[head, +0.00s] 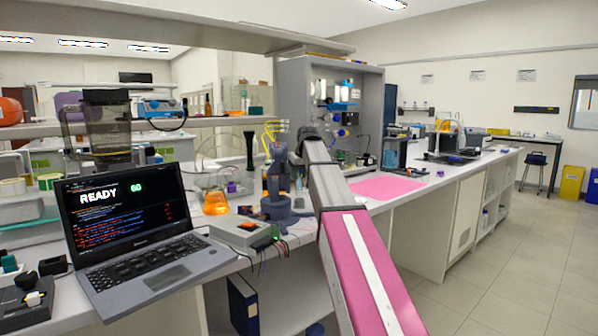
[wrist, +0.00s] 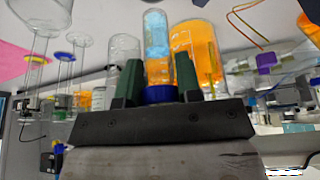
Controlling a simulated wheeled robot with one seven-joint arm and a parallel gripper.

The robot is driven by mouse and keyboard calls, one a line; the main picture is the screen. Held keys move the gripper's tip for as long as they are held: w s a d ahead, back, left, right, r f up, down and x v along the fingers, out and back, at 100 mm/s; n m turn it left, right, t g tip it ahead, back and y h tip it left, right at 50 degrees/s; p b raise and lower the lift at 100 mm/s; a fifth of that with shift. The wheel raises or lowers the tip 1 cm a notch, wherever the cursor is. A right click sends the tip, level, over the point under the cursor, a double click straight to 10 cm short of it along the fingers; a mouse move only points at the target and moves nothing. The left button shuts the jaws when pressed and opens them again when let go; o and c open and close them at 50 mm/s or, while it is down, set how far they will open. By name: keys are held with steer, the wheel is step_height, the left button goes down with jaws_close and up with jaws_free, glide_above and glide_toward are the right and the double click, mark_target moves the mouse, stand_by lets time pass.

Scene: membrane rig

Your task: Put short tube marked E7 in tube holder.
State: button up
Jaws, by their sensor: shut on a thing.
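My gripper (wrist: 158,75) shows in the wrist view with two green fingers, one on each side of a short tube (wrist: 158,45). The fingers are shut on this tube. It is clear, with a light blue patch, orange colour and a dark blue cap at the finger end. I cannot read a mark on it, so E7 is not confirmed. In the head view my arm reaches toward the grey rig panel, and its own links hide the fingers and tube. I cannot pick out the tube holder with certainty in either view.
An orange flask (head: 215,202), a blue-grey device (head: 282,195) and a grey control box (head: 243,232) stand left of my arm. The laptop (head: 135,235) is at front left. The grey rig panel (head: 296,90) rises behind. A pink mat (head: 387,188) lies clear at right.

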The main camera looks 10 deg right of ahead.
steer(key=shift+f, duration=3.65)
steer(key=shift+f, duration=0.2)
steer(key=o, duration=1)
steer(key=v, duration=1.1)
